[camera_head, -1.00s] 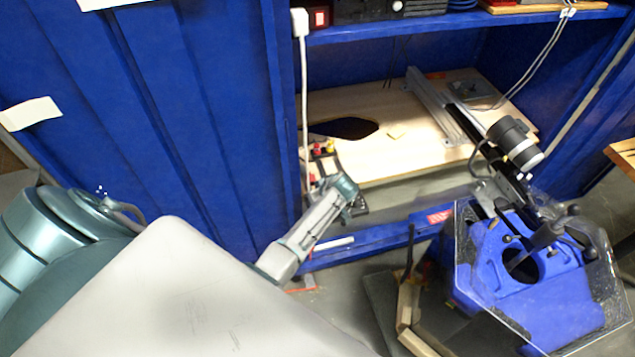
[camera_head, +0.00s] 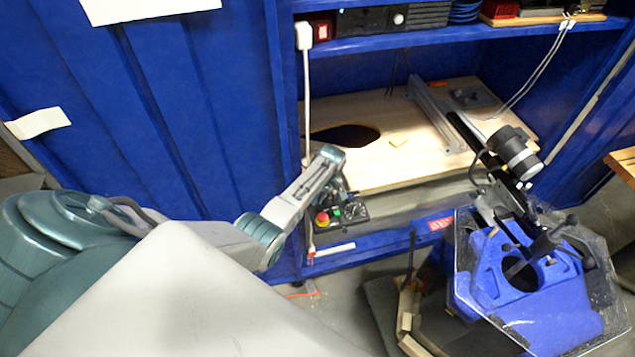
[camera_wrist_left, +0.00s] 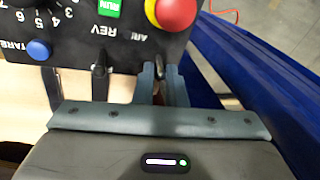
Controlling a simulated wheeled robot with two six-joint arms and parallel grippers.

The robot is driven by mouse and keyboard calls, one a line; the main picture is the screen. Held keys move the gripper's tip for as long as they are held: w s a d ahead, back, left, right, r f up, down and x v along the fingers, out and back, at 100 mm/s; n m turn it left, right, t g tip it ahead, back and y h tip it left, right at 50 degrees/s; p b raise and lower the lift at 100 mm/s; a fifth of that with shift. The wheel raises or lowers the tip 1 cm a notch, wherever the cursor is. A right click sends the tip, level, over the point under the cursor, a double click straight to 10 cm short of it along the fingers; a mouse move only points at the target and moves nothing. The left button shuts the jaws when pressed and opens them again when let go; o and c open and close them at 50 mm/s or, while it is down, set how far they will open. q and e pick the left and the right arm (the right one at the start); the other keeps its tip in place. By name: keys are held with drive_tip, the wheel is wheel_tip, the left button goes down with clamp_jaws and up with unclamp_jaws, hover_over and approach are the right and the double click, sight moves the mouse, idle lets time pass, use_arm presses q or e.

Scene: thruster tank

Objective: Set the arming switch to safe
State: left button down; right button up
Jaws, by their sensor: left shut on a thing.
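The dark control panel (camera_head: 352,211) sits at the cabinet's front edge, with a red button on a yellow base (camera_head: 322,218). In the left wrist view the panel (camera_wrist_left: 135,52) appears upside down, with a red button (camera_wrist_left: 172,10), a green button (camera_wrist_left: 109,7) and a blue button (camera_wrist_left: 38,50). My left gripper (camera_wrist_left: 165,75) is at the panel's edge, beside a label that seems to read ARM. Its fingers are shut on the arming switch (camera_wrist_left: 158,92), which is mostly hidden between them; its setting cannot be read. My right gripper is not in view.
Another dark lever (camera_wrist_left: 99,70) stands close beside the fingers, near the REV label. A blue cabinet (camera_head: 190,110) surrounds a wooden board (camera_head: 435,150) with a dark opening. A blue stand with a clear plate (camera_head: 530,285) is at the right. A white cable (camera_head: 306,120) hangs near the arm.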

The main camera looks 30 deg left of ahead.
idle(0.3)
use_arm(q)
drive_tip(key=c, duration=1.5)
unclamp_jaws()
drive_tip(key=b+v, duration=0.2)
drive_tip(key=v, duration=0.8)
drive_tip(key=shift+r, duration=0.35)
